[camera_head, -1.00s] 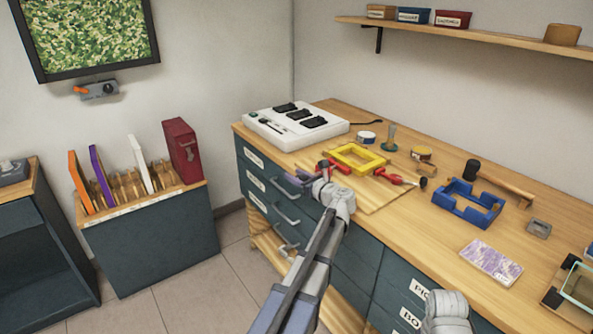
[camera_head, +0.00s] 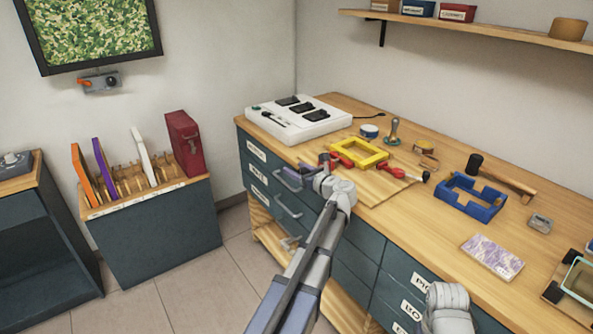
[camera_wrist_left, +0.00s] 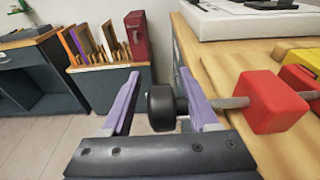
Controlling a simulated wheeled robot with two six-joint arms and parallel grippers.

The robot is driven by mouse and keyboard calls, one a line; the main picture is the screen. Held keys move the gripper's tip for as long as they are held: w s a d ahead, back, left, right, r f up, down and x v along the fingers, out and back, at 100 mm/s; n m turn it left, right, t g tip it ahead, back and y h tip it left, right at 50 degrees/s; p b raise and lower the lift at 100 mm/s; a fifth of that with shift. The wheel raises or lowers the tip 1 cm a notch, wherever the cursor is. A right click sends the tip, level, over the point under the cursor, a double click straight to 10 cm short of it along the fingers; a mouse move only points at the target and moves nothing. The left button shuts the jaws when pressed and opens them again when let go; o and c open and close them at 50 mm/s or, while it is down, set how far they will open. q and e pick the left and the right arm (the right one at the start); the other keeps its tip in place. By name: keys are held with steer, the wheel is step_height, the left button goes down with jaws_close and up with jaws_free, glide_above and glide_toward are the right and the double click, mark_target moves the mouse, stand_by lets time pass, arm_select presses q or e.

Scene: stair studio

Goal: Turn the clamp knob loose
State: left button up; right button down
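Two red clamps hold a yellow frame (camera_head: 360,153) on a wooden board on the workbench. The near red clamp (camera_wrist_left: 272,102) has a grey rod ending in a black knob (camera_wrist_left: 162,107), seen in the left wrist view. The far clamp (camera_head: 394,171) has its own black knob on the right. My left gripper (camera_head: 303,173) is at the bench's front edge, beside the near clamp. In the left wrist view its purple fingers (camera_wrist_left: 160,98) stand apart on either side of the near knob, with a gap at the left finger.
A white case (camera_head: 298,122) stands at the back left of the bench. A blue frame (camera_head: 468,199), a mallet (camera_head: 505,180) and a patterned pad (camera_head: 492,257) lie to the right. Drawer handles (camera_head: 287,207) project below the bench edge.

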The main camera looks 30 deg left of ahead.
arm_select(q)
steer(key=p+v, duration=0.1)
steer(key=v, duration=0.7)
steer(key=shift+a, duration=0.1)
stand_by(0.5)
